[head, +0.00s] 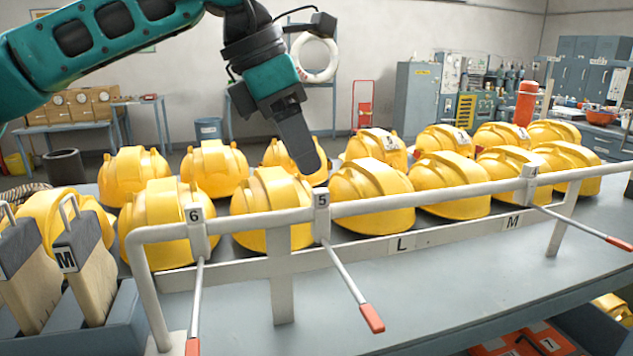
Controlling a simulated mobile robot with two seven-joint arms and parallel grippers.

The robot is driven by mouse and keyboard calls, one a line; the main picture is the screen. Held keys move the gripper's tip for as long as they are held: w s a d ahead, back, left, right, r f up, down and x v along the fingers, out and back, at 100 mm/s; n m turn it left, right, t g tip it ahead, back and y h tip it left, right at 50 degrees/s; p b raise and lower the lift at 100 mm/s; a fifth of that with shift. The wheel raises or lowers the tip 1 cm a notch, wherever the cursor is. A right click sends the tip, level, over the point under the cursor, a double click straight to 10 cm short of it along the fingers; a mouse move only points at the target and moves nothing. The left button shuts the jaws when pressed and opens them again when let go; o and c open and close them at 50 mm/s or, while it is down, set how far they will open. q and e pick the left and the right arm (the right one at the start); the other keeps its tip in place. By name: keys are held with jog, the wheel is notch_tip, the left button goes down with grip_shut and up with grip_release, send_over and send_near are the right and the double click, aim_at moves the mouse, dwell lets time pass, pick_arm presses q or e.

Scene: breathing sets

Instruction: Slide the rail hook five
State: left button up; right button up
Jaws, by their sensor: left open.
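Rail hook five (322,222) hangs on the white top rail (422,199), near the middle of the head view. It has a white plate marked 5 and a thin rod slanting down towards me to a red tip. Hook six (198,228) is to its left and hook four (529,183) to its right. My left gripper (313,170) comes down from above, its dark fingers just above and behind the hook five plate. It is open and holds nothing visible; the fingers overlap in this view. I cannot tell whether they touch the rail. My right gripper is out of view.
Yellow helmets (372,192) stand in two rows behind the rail on the grey table (420,300). A lower bar (440,236) carries L and M labels. Wooden-handled pieces (85,262) stand in a rack at left. The tabletop before the rail is clear.

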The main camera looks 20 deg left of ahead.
aim_at(319, 190)
pick_arm(q)
jog(key=x, duration=0.5)
jog(key=shift+w+d+f, duration=0.1)
jog(key=shift+d+f, duration=0.05)
jog(key=shift+f, duration=0.15)
jog(key=shift+c, duration=0.3)
grip_shut()
